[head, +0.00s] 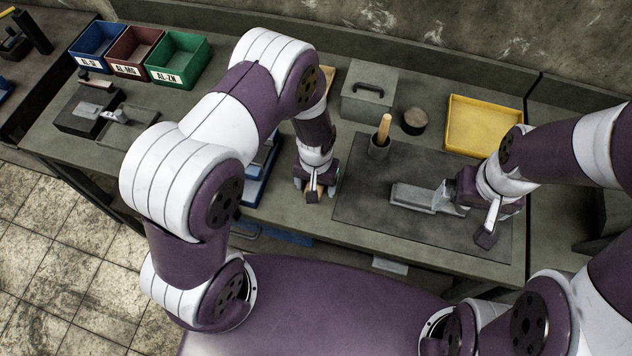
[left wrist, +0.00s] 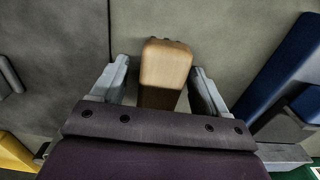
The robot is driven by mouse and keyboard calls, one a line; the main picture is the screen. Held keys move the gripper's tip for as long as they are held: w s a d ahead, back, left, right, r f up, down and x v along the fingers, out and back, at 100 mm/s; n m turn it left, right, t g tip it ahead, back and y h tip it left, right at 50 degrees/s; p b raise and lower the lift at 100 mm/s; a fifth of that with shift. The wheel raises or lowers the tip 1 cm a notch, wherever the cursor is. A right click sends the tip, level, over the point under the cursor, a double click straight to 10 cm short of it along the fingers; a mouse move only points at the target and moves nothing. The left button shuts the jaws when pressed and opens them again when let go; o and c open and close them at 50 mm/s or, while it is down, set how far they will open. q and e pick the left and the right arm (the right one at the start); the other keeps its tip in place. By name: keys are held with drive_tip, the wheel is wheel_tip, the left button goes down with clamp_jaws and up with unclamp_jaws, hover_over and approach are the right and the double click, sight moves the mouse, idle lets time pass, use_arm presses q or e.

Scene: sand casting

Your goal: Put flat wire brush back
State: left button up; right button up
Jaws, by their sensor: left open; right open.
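A wooden block (left wrist: 166,65), which looks like the handle of the flat wire brush, stands between the fingers of my left gripper (left wrist: 160,80) in the left wrist view. The fingers are open, with a gap on each side of the wood. In the head view a bit of the tan wood (head: 314,196) shows at the left gripper (head: 315,187), low over the bench; the bristles are hidden. My right gripper (head: 452,195) is open at the right end of a grey metal piece (head: 413,196) on the dark mat.
The dark mat (head: 360,210) covers the bench's right part. A blue tray (head: 257,188) lies left of my left gripper.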

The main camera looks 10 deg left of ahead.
use_arm(q)
drive_tip(key=shift+r, duration=0.25)
wheel_tip(320, 180, up, 13)
drive_tip(key=b, duration=0.2)
drive_tip(key=s+a+r+t, duration=0.1)
drive_tip(key=s+a+r, duration=0.5)
drive_tip(key=s+a, duration=0.1)
drive_tip(key=shift+s+a+r, duration=0.15)
drive_tip(key=shift+s+r, duration=0.1)
drive_tip(key=shift+s, duration=0.45)
drive_tip(key=shift+s, duration=0.15)
